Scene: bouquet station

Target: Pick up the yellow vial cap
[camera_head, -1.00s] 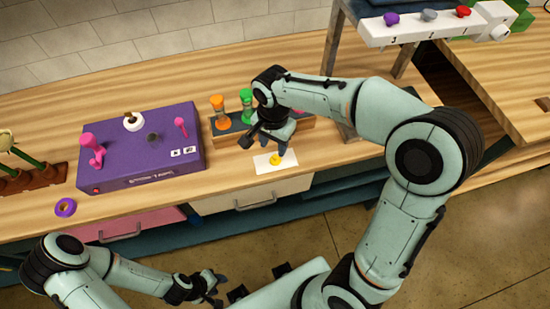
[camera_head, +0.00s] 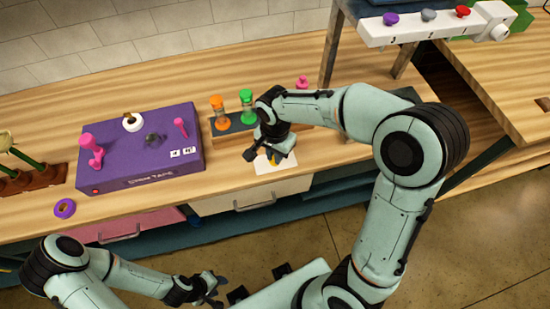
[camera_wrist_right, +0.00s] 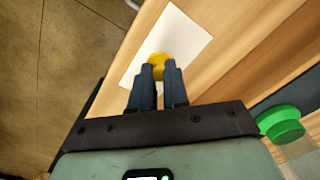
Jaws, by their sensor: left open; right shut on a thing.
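The yellow vial cap (camera_wrist_right: 159,59) is between the fingertips of my right gripper (camera_wrist_right: 159,72) in the right wrist view, over a white card. In the head view only a small bit of yellow (camera_head: 275,157) shows below my right gripper (camera_head: 276,156), which hides the rest. The right gripper is shut on the cap. I cannot tell whether the cap still touches the card. My left gripper (camera_head: 216,288) is open and empty, low in front of the counter.
The white card (camera_head: 277,167) lies near the counter's front edge. Behind it a dark rack (camera_head: 232,130) holds an orange-capped vial (camera_head: 218,110) and a green-capped vial (camera_head: 246,103). A purple box (camera_head: 140,160) stands left, with a purple ring (camera_head: 64,208) before it.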

